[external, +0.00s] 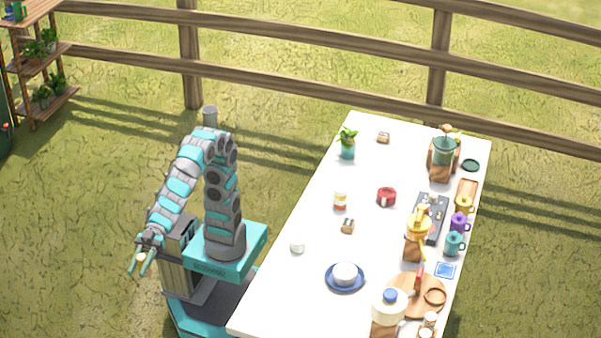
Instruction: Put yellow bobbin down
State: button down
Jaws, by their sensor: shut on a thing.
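My gripper (142,263) hangs low at the left of my base, over the grass and away from the table. It is shut on a small pale yellow thing, the yellow bobbin (141,257), which shows between the teal fingers. The bobbin is very small in this view and its finer shape cannot be made out. The white table (318,190) stands to the right of my base.
A wooden fence (300,83) runs behind.

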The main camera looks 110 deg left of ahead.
jog(key=shift+r, duration=0.9)
jog(key=shift+w, duration=0.4)
jog(key=w+a+f+n+t+y, duration=0.1)
jog(key=w+a+n+t, duration=0.3)
jog(key=w, duration=1.4)
jog(key=w+a+f+t+y, duration=0.15)
jog(key=w+a, duration=0.45)
jog(key=w, duration=1.1)
jog(key=w+a+r+n+t+y, duration=0.1)
jog(key=w+a+t, duration=0.1)
jog(key=w+a, duration=1.15)
jog(key=w+a+r+n+t+y, duration=0.1)
jog(key=w+a+n+t, duration=0.1)
jog(key=w+a, duration=1.15)
jog(key=s+a+r+n+t+y, duration=0.1)
jog(key=s+a+n+y, duration=0.1)
jog(key=a, duration=1.9)
jog(key=s+a+n+t+y, duration=0.1)
jog(key=s+a+t+y, duration=0.1)
jog(key=a, duration=2)
jog(key=s+a+n+t+y, duration=0.1)
jog(key=s+a+n+y, duration=0.15)
jog(key=s+a, duration=1.15)
jog(key=s+a+n+t+y, duration=0.1)
jog(key=s+a+y, duration=0.2)
jog(key=s+a, duration=1.1)
jog(key=w+a+f, duration=0.4)
jog(key=f, duration=0.1)
jog(key=shift+w+f, duration=0.2)
